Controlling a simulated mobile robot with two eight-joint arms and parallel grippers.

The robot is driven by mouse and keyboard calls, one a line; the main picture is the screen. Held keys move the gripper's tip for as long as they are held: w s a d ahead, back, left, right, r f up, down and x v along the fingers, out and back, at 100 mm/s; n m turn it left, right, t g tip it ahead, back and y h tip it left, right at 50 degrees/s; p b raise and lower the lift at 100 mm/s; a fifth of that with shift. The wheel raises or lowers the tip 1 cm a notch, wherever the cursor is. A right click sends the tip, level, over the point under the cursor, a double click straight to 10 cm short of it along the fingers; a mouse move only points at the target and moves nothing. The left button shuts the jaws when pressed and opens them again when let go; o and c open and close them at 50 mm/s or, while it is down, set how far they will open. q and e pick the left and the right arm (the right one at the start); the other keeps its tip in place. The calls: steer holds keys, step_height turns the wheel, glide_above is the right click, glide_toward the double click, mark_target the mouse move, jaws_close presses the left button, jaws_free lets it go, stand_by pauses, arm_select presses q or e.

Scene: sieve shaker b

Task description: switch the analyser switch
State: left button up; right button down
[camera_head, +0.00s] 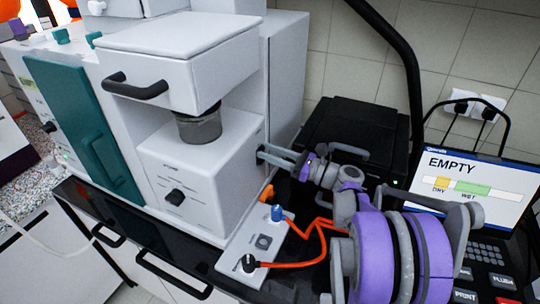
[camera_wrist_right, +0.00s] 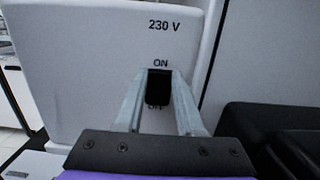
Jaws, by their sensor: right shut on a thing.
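The analyser is the white machine (camera_head: 201,160) with a dark dial on its front and a dark-handled upper block. Its switch (camera_wrist_right: 159,87) is a black rocker on the white side panel, below the marks "230 V" and "ON"; an "OFF" mark below it is partly covered. My right gripper (camera_head: 264,153) reaches the analyser's right side from the right. In the right wrist view its two fingers (camera_wrist_right: 159,100) are closed in on both sides of the switch. I cannot tell which way the rocker is tipped. My left gripper is not in view.
A black box (camera_head: 352,130) stands behind my right arm. A screen (camera_head: 470,185) at the right reads "EMPTY". A teal door (camera_head: 85,130) is at the left.

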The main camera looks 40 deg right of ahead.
arm_select(q)
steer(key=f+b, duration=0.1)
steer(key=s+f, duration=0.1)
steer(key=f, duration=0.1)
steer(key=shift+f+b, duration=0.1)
steer(key=shift+b, duration=0.25)
arm_select(e)
steer(key=shift+s+f+t+y, duration=0.15)
steer(key=shift+f+t+y, duration=0.25)
steer(key=shift+t, duration=0.4)
steer(key=c, duration=0.5)
jaws_free()
steer(key=shift+d, duration=0.1)
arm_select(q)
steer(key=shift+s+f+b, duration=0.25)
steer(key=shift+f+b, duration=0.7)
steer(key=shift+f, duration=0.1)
arm_select(e)
steer(key=v, duration=1)
steer(key=shift+s+d, duration=0.2)
steer(key=shift+s, duration=0.15)
steer(key=shift+f, duration=0.1)
